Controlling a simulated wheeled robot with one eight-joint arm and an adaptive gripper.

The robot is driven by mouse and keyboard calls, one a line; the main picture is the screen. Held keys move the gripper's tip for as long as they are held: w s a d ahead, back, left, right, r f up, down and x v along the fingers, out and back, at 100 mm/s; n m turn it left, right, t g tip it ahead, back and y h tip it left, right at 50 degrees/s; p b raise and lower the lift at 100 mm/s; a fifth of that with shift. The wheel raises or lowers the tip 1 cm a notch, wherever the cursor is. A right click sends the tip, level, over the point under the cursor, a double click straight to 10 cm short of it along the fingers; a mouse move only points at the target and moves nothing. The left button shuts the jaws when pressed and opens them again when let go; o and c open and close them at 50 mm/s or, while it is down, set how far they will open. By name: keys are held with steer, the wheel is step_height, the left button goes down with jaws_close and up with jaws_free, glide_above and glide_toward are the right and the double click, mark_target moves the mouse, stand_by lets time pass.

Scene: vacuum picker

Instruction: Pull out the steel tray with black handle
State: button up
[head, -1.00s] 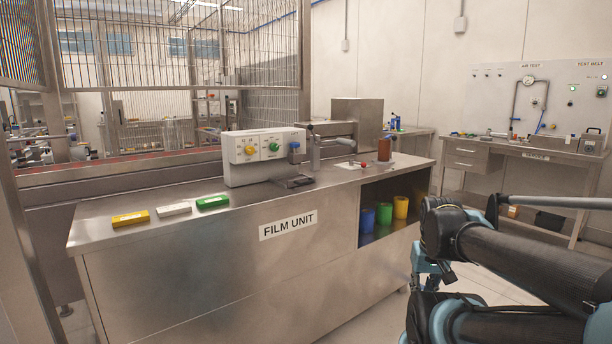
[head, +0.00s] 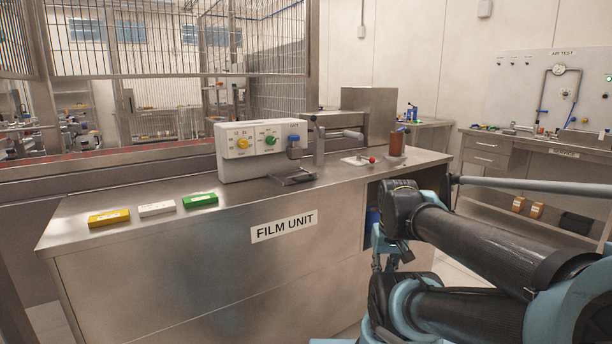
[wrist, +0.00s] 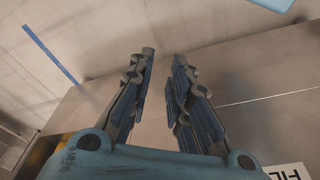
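A flat grey metal piece with a dark edge (head: 294,179) lies at the front of the white control box on the film unit counter. It may be the steel tray, but I cannot make out a black handle for sure. My gripper (wrist: 164,55) shows in the wrist view with its two fingers apart and nothing between them. In the head view my arm is at the right front of the film unit, and the gripper is mostly hidden behind it. The wrist view shows the steel cabinet surface (wrist: 240,75) beyond the fingers.
The film unit (head: 180,270) fills the middle. Its counter holds yellow (head: 109,218), white (head: 156,209) and green (head: 200,201) blocks, the control box (head: 240,165) and a brown cylinder (head: 397,143). My arm covers most of its open shelf. A workbench (head: 520,150) stands at the right.

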steer(key=w+a+r+m, duration=0.3)
steer(key=w+r, duration=0.4)
steer(key=r, duration=0.5)
step_height(320, 180, up, 24)
steer(key=m+g, duration=0.2)
steer(key=m, duration=0.6)
glide_above(298, 177)
steer(key=s+d, duration=0.2)
steer(key=d, duration=0.1)
steer(key=f, duration=1.7)
steer(key=shift+w+f, duration=0.25)
steer(key=shift+f, duration=0.1)
jaws_close()
